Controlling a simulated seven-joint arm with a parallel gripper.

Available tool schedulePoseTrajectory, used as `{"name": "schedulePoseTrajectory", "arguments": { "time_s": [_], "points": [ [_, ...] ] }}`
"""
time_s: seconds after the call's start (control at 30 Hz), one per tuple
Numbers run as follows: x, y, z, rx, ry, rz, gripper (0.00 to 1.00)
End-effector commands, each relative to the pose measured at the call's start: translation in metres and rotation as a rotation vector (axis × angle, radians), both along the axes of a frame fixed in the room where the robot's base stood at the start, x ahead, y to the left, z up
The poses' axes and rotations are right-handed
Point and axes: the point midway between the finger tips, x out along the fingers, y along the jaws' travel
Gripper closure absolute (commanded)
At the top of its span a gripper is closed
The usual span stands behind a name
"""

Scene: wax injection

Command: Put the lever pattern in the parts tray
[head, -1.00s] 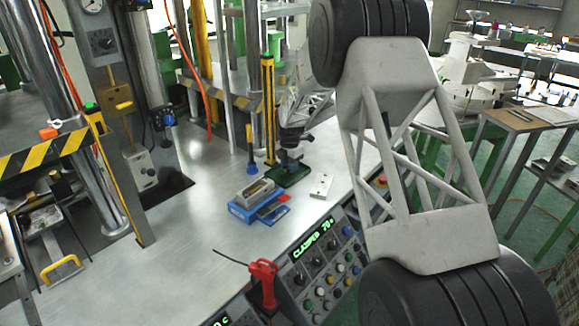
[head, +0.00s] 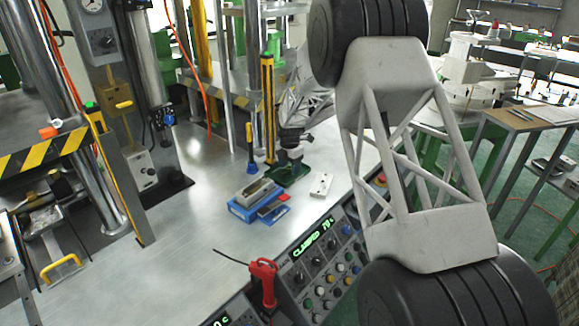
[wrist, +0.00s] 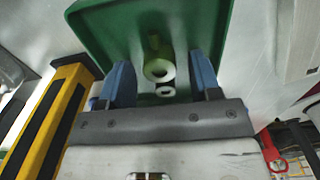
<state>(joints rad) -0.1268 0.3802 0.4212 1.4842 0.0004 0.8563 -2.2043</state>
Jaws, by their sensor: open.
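The green parts tray (head: 300,181) lies on the metal bench, with my gripper (head: 291,161) low over it in the head view. In the wrist view the tray (wrist: 105,32) fills the upper middle. My gripper (wrist: 160,78) has its two blue fingers spread wide apart over the tray.
A yellow-and-black post (head: 268,105) stands close left of the tray; it also shows in the wrist view (wrist: 45,125). A blue box (head: 240,210) with a grey block is in front. A pale plate (head: 321,185) lies at right. Bench is clear at front left.

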Motion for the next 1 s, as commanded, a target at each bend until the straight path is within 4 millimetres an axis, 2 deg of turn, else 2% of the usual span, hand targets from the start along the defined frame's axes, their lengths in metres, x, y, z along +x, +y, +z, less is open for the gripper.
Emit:
{"name": "schedulePoseTrajectory", "arguments": {
  "time_s": [0.27, 0.8, 1.0],
  "points": [
    [0.001, 0.000, 0.017, 0.000, -0.003, 0.000, 0.43],
    [0.000, 0.000, 0.096, 0.001, -0.002, 0.000, 0.43],
    [0.000, 0.000, 0.116, 0.000, -0.001, 0.000, 0.43]
  ]
}}
